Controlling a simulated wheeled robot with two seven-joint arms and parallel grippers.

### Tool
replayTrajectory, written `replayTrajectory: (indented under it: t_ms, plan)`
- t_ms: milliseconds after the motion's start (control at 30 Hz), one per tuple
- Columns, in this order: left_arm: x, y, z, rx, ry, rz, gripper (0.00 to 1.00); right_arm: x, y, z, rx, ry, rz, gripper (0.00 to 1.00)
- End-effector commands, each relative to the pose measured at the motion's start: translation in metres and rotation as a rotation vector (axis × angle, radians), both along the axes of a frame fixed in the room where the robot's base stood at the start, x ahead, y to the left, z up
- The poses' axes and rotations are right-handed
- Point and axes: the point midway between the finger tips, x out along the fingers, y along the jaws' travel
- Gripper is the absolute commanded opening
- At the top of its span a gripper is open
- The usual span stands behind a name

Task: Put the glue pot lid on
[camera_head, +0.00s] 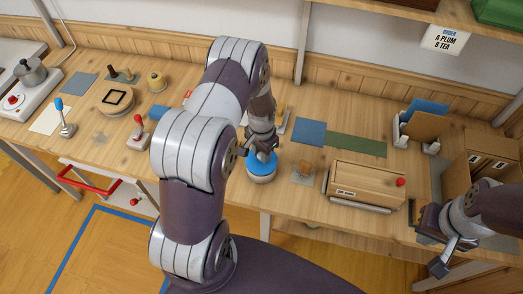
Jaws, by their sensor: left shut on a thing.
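The glue pot (262,179) is a small white round pot near the front edge of the bench, at the middle of the camera_head view. The blue glue pot lid (264,164) is right at its top; I cannot tell whether it is fully seated. My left gripper (262,150) points down from above and is shut on the lid, partly hiding it. My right gripper (438,243) is at the lower right, in front of the bench, empty, with its fingers apart.
A wooden box with a red knob (367,186) stands right of the pot. A small grey pad (303,173) lies between them. Blue (309,132) and green (356,144) mats lie behind. A red-handled stamp (138,133) stands to the left, partly near my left arm.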

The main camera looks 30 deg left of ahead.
Motion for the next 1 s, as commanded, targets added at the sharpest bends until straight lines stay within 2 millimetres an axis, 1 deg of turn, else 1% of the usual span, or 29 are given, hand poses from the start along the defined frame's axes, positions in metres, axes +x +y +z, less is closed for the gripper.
replayTrajectory:
  t_ms: [300,1000]
  plan:
    - [0.0,0.0,0.0,0.0,0.0,0.0,0.01,0.0,0.0,0.0,0.0,0.0,0.0,0.0]
    - [0.0,0.0,-0.018,0.0,0.0,0.0,0.01,0.0,0.0,-0.014,0.0,0.0,0.0,0.0]
